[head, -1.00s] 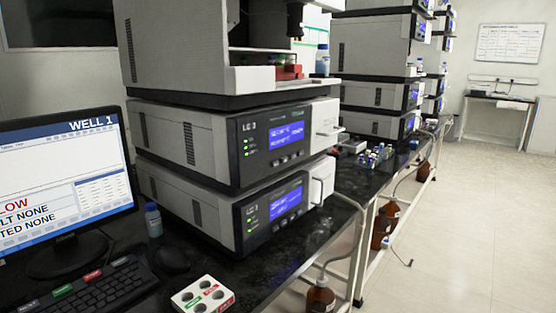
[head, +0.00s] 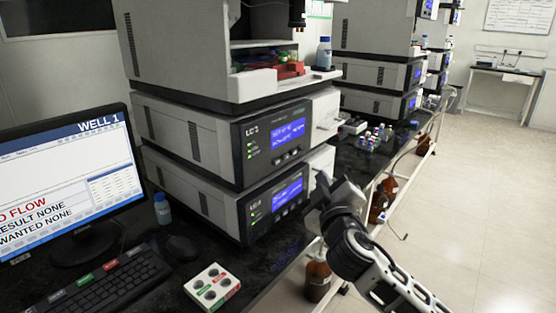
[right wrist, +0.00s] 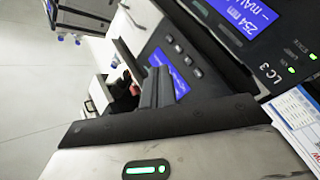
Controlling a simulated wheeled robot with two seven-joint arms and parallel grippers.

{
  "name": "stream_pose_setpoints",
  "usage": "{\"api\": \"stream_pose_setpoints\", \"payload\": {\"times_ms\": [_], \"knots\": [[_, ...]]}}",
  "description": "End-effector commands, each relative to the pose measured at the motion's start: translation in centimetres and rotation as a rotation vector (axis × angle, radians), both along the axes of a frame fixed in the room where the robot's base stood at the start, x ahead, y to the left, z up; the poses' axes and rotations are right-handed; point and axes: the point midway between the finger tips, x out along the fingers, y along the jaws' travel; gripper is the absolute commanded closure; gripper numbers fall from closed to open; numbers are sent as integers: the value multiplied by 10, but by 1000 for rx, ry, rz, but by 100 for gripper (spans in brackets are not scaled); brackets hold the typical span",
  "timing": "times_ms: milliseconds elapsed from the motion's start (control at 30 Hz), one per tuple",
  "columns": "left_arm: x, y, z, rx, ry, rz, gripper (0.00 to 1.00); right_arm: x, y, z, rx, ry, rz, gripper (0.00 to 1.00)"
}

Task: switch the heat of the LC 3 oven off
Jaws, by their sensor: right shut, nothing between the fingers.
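The LC 3 stack has an upper module (head: 220,137) and a lower module (head: 225,197), each with a dark front panel, a lit blue display, green lamps and a row of buttons. I cannot read which one is the oven. My right gripper (head: 326,188) is shut and empty, at the right of the lower module's front. In the right wrist view its shut fingers (right wrist: 157,88) partly cover a blue display (right wrist: 181,81); buttons (right wrist: 188,58) show beside it. Another panel, marked LC 3, has a display (right wrist: 241,14) reading 254 nm. My left gripper is not in view.
A monitor (head: 65,160) and keyboard (head: 95,285) stand left on the black bench, with a mouse (head: 181,247). A white block with round wells (head: 212,287) lies at the front edge. Brown bottles (head: 318,280) stand below the bench. The floor at right is clear.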

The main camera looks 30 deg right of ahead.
Motion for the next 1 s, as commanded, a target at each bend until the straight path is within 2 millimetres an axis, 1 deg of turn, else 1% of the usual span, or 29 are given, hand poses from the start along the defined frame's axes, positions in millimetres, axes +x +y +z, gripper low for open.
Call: {"api": "stream_pose_setpoints", "payload": {"times_ms": [167, 267, 367, 700, 833, 1000], "knots": [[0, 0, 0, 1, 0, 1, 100, 1, 1, -1, 1, 1, 1, 100], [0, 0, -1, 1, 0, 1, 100, 5, 2, -1, 2, 0, 1, 100], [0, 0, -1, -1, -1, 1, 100, 13, 6, -1, 3, 0, 2, 100], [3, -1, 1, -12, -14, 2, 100, 58, 24, -1, 3, 0, 2, 100], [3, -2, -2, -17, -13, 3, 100, 70, 29, -2, 4, 1, 1, 100], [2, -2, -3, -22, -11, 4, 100, 79, 33, -1, 3, 1, 2, 100]]}}
